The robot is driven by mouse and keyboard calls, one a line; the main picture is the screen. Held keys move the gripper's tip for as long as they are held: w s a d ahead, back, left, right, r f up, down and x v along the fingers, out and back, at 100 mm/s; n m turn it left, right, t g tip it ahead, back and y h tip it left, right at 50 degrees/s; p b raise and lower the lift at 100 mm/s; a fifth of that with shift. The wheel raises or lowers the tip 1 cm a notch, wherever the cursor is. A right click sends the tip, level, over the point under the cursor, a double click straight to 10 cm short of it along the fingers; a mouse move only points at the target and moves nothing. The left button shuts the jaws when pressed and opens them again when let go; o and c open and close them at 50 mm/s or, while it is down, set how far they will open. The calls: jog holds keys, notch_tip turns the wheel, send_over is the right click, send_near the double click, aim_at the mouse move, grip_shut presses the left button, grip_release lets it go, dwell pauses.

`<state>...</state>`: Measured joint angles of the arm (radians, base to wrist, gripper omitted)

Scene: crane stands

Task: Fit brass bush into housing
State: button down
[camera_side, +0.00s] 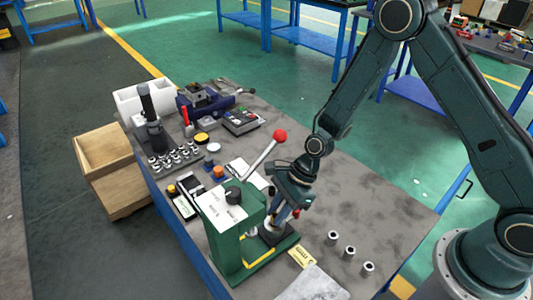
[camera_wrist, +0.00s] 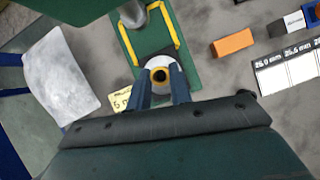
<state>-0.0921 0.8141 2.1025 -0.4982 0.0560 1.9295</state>
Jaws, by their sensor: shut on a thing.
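The brass bush (camera_wrist: 151,76) shows as a yellow ring with a dark hole in the wrist view. It sits between the two fingers of my gripper (camera_wrist: 162,78), which is shut on it. A pale round part, seemingly the housing (camera_wrist: 159,62), shows around and behind the bush on the green press base (camera_wrist: 185,72). In the side view my gripper (camera_side: 284,208) is low beside the green press (camera_side: 234,250), over its base. The bush is hidden there. I cannot tell whether the bush is above the housing or touching it.
The press has a lever with a red knob (camera_side: 280,135) close to my arm. Several silvery cylinders, including one here (camera_side: 348,253), stand at the front right. A grey sheet (camera_side: 313,284) lies at the front edge. An orange block (camera_wrist: 233,42) lies nearby. The right tabletop is mostly clear.

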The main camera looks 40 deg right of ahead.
jog(key=shift+f, duration=0.5)
jog(key=c, duration=1.3)
grip_release()
jog(key=shift+f, duration=0.1)
jog(key=shift+o, duration=0.2)
jog(key=shift+v, duration=0.85)
jog(key=v, duration=1)
jog(key=shift+r, duration=0.25)
jog(key=shift+d, duration=0.1)
